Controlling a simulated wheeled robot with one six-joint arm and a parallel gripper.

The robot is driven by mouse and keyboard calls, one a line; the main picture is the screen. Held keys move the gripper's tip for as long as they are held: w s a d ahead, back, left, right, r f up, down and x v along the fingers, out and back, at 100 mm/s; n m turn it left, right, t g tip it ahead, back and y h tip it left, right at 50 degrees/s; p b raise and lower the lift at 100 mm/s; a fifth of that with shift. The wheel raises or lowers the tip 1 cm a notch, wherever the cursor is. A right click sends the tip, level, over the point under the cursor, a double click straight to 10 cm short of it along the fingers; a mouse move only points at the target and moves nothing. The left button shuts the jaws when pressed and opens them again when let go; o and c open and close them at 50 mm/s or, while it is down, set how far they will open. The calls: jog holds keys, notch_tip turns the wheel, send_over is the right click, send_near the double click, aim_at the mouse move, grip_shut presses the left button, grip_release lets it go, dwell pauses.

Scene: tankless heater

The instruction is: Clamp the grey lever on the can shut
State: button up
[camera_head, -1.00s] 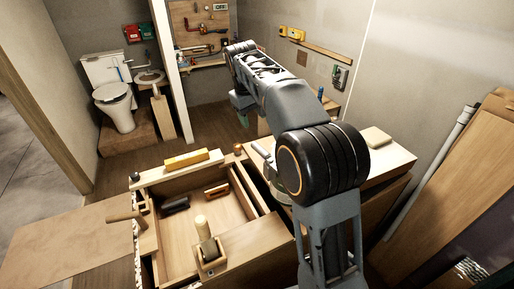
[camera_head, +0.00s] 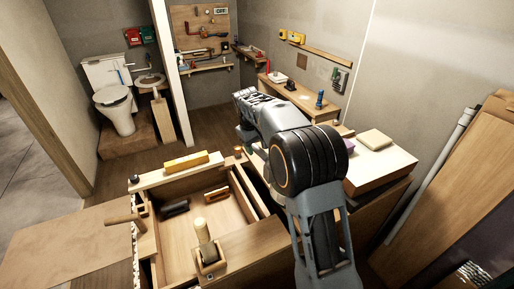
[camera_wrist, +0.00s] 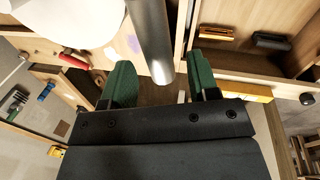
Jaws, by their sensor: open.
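In the wrist view, my gripper (camera_wrist: 162,77) has two green fingertips spread apart with nothing gripped between them. A smooth grey metal bar (camera_wrist: 150,42) comes down from the top edge, its rounded end just beyond the gap between the fingertips; it looks like the grey lever, and I cannot tell whether it touches a finger. A white rounded surface (camera_wrist: 70,15), perhaps part of the can, shows at upper left. In the head view, my arm hides the can and lever, and only a little green of my gripper (camera_head: 246,137) shows.
An open wooden drawer box (camera_head: 225,258) holds dark and brown-handled tools, with a yellow block (camera_head: 186,161) on its far edge. A pale bench top (camera_head: 385,165) lies right of my arm. A low shelf (camera_head: 300,100) stands beyond.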

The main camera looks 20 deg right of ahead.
jog(key=shift+d+f, duration=0.15)
jog(key=shift+f, duration=0.55)
grip_shut()
dwell(0.3)
